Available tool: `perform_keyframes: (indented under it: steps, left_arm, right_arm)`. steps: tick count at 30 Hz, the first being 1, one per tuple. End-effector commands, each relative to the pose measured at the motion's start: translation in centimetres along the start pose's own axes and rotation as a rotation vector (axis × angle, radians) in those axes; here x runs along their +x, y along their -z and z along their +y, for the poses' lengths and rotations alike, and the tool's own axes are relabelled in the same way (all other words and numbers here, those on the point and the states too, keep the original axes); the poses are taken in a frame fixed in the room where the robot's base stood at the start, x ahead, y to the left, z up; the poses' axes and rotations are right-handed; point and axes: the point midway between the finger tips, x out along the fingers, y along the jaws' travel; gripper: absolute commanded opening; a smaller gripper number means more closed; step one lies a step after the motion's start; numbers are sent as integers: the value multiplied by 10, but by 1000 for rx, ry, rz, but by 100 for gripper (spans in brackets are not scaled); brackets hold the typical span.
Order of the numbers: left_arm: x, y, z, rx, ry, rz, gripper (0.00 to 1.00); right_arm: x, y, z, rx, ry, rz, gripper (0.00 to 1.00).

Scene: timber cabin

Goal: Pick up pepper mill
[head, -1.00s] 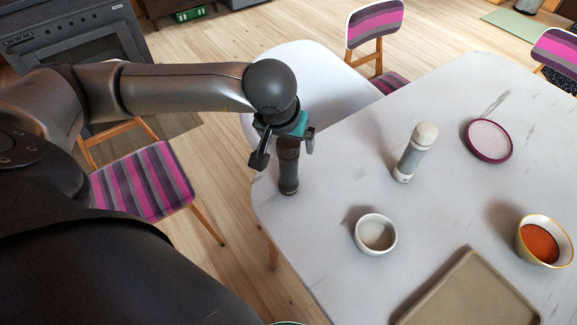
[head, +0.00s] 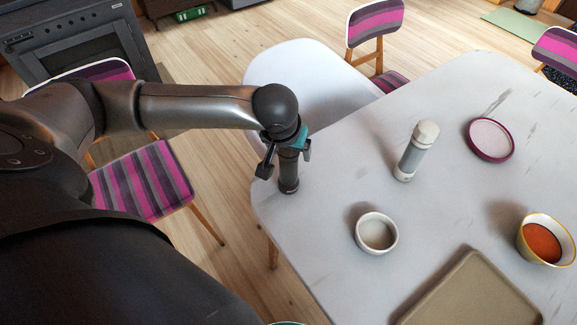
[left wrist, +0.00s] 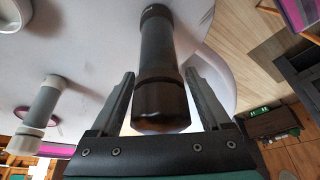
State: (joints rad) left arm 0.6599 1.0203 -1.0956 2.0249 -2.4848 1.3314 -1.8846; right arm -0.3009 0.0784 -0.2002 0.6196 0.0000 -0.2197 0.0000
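The dark pepper mill (head: 288,176) stands upright near the left edge of the white table. In the left wrist view the dark mill (left wrist: 160,62) runs up between the fingers, its rounded end nearest the camera. My left gripper (head: 284,160) is above and around the mill's upper part. It is open, with one finger on each side of the mill. In the left wrist view the left gripper (left wrist: 158,78) shows a gap on the left side; contact on the right side is unclear. The mill's top is hidden by the gripper in the head view. My right gripper is not in view.
On the table (head: 330,155) stand a grey mill with a white top (head: 416,150), a small white bowl (head: 376,234), a plum-rimmed dish (head: 490,139), an orange-filled bowl (head: 541,240) and a tan tray (head: 470,295). A white chair (head: 300,75) and striped chair (head: 145,180) are beside it.

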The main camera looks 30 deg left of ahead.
Motion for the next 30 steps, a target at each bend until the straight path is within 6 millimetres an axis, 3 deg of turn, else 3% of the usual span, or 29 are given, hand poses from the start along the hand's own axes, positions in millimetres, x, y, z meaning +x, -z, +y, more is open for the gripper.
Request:
perform_keyframes:
  steps: [2,21,30]
  left_arm:
    - [0,0,0,0,0,0,70]
    - [0,0,0,-1,0,1,0]
    - [0,1,0,-1,0,1,0]
  right_arm:
    - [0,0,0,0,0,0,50]
    - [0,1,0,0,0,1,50]
    - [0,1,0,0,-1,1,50]
